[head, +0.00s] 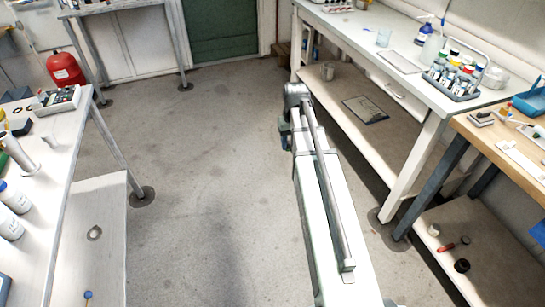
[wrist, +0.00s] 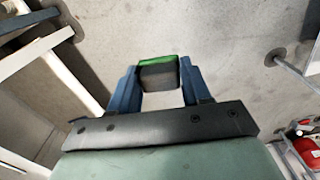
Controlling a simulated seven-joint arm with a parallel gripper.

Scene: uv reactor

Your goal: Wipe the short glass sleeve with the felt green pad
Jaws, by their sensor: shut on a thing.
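The felt pad (wrist: 159,75), with a green edge and a dark grey face, is between the two blue fingers of my gripper (wrist: 158,84) in the wrist view. The gripper is shut on it and holds it over the open floor. In the head view my arm stretches out down the middle, and the pad cannot be made out there. I cannot clearly identify the short glass sleeve. A pale upright cylinder (head: 23,152) stands on the left table, but I cannot tell whether it is glass.
The left table (head: 62,166) holds white bottles (head: 13,197) and a tray of small parts (head: 57,101). A red extinguisher (head: 66,69) stands at the back left. The middle floor is clear.

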